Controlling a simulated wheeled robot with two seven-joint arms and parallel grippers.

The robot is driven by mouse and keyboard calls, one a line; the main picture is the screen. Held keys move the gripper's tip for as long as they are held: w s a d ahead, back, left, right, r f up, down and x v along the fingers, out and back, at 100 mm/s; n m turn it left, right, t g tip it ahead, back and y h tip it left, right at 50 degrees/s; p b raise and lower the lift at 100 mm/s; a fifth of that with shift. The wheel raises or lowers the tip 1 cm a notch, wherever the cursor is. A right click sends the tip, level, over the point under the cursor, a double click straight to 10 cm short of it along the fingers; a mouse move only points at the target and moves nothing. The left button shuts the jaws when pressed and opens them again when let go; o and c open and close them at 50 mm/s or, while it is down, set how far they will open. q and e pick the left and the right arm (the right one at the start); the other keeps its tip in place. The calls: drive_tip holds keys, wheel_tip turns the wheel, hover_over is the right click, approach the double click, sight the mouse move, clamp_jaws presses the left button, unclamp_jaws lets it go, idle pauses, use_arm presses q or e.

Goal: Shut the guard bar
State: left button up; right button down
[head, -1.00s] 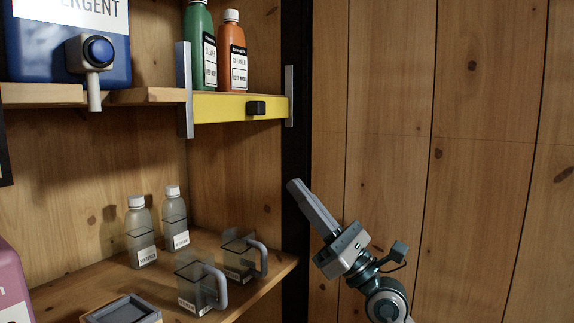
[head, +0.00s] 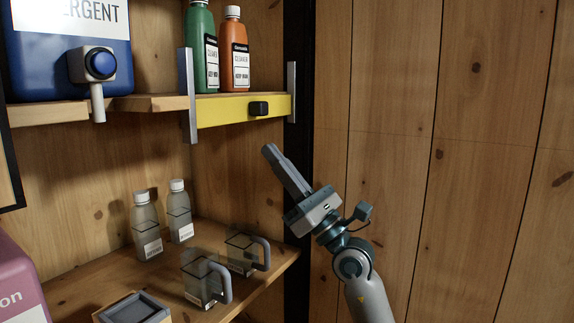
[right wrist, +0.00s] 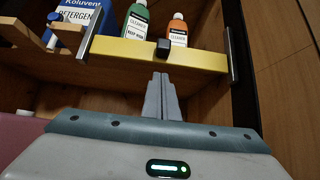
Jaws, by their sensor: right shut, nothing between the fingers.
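The guard bar (head: 225,109) is a yellow bar with a black knob (head: 258,108), set between two grey upright rails (head: 188,95) at the front of the upper shelf. In the right wrist view the fingers (right wrist: 162,76) are together, with the bar (right wrist: 120,51) and knob (right wrist: 163,47) just beyond the tips. My left gripper is not in view.
A green bottle (head: 200,45) and an orange bottle (head: 234,50) stand behind the bar. A blue detergent container (head: 40,60) with a spigot is at left. The lower shelf (head: 255,290) holds clear bottles (head: 146,230), jugs (head: 203,280) and a grey tray (head: 130,309). A wood wall is at right.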

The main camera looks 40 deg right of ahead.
sight(257, 108)
drive_tip(key=shift+w+a+r+p, duration=0.1)
drive_tip(key=shift+w+r+p, duration=0.1)
drive_tip(key=shift+r+p, duration=0.75)
drive_tip(key=shift+w+a+r+p, duration=0.15)
drive_tip(key=shift+r+p, duration=0.15)
drive_tip(key=shift+r, duration=1.15)
drive_tip(key=shift+d, duration=0.1)
drive_tip(key=shift+r, duration=0.1)
